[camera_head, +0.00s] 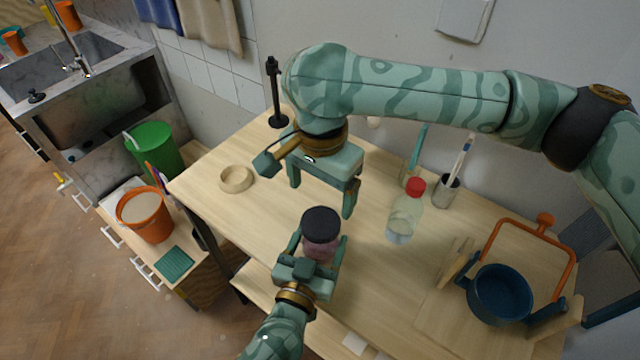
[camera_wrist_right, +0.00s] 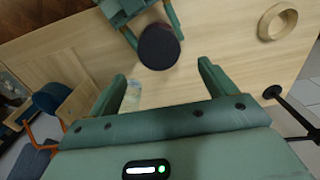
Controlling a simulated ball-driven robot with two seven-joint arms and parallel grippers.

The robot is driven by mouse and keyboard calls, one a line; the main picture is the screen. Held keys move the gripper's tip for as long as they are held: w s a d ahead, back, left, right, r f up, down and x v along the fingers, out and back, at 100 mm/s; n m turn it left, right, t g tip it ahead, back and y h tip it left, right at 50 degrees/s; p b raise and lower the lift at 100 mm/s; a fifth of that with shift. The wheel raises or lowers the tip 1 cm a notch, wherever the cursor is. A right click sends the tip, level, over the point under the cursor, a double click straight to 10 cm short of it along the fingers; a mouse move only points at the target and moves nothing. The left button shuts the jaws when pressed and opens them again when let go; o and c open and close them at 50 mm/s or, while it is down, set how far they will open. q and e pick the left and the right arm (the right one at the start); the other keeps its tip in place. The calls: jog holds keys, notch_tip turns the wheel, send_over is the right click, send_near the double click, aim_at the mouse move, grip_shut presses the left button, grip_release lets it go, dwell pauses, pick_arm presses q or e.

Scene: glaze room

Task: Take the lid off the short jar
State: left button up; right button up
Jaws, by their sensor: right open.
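The short jar (camera_head: 318,250) has a pinkish, see-through body and a dark round lid (camera_head: 321,222) on top. My left gripper (camera_head: 319,243) comes in from the bottom of the head view, with its fingers closed on either side of the jar body. My right gripper (camera_head: 322,196) is open and empty, above and behind the lid, with its fingers pointing down. In the right wrist view the lid (camera_wrist_right: 159,46) lies just beyond the gap between the right fingertips (camera_wrist_right: 162,72), not between them. The lid hides most of the jar there.
A bottle with a red cap (camera_head: 405,216) stands right of the jar. Further right are a brush cup (camera_head: 446,191), a blue pot (camera_head: 500,295) and an orange frame (camera_head: 566,262). A wooden ring (camera_head: 236,179) and a black stand (camera_head: 277,95) are at the left.

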aim_at(321, 221)
notch_tip(321, 221, down, 8)
jog(key=shift+r, duration=0.15)
dwell(0.3)
jog(key=c, duration=1)
